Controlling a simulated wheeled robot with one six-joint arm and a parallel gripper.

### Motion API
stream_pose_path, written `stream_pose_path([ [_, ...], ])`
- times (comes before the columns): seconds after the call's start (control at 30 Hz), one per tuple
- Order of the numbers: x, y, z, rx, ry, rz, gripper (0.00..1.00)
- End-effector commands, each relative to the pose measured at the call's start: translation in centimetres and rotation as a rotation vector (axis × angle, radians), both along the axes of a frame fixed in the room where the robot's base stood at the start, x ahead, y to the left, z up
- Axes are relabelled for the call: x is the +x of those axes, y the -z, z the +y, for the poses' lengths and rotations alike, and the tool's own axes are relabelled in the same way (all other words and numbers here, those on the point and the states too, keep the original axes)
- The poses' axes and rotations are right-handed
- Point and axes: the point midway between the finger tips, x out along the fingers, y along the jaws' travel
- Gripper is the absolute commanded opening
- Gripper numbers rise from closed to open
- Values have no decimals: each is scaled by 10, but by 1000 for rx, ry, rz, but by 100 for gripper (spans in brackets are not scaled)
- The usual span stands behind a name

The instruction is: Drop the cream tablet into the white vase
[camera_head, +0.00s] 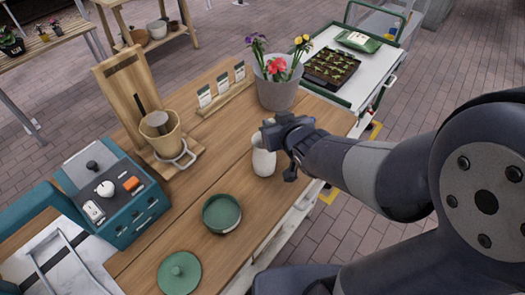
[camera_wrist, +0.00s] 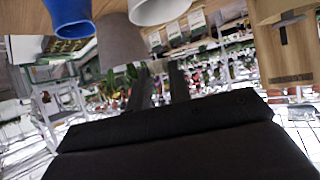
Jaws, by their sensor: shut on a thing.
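The white vase (camera_head: 263,160) stands upright on the wooden table, right of its middle. Part of its rim is hidden by my gripper (camera_head: 272,132). In the wrist view, a white rounded vessel that looks like the vase (camera_wrist: 157,10) is cut by the top edge. My gripper is over or just behind the vase's mouth; I cannot tell which. Its two dark fingers (camera_wrist: 160,85) show in the wrist view with a narrow gap between them. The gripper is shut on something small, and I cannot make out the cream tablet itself.
A grey flower pot (camera_head: 278,92) stands close behind the vase. A green bowl (camera_head: 222,213) and a green lid (camera_head: 179,273) lie in front. A wooden stand with a pot (camera_head: 160,135) and a teal drawer box (camera_head: 120,200) are left. A blue vessel (camera_wrist: 70,15) shows in the wrist view.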

Motion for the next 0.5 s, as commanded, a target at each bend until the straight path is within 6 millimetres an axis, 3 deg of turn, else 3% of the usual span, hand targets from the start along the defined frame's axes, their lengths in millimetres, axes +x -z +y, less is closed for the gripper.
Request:
stream_pose_path([
  [0.3, 0, 40, 0, 0, 0, 1, 0],
  [0.5, 0, 49, 0, 0, 1, 0, 0],
])
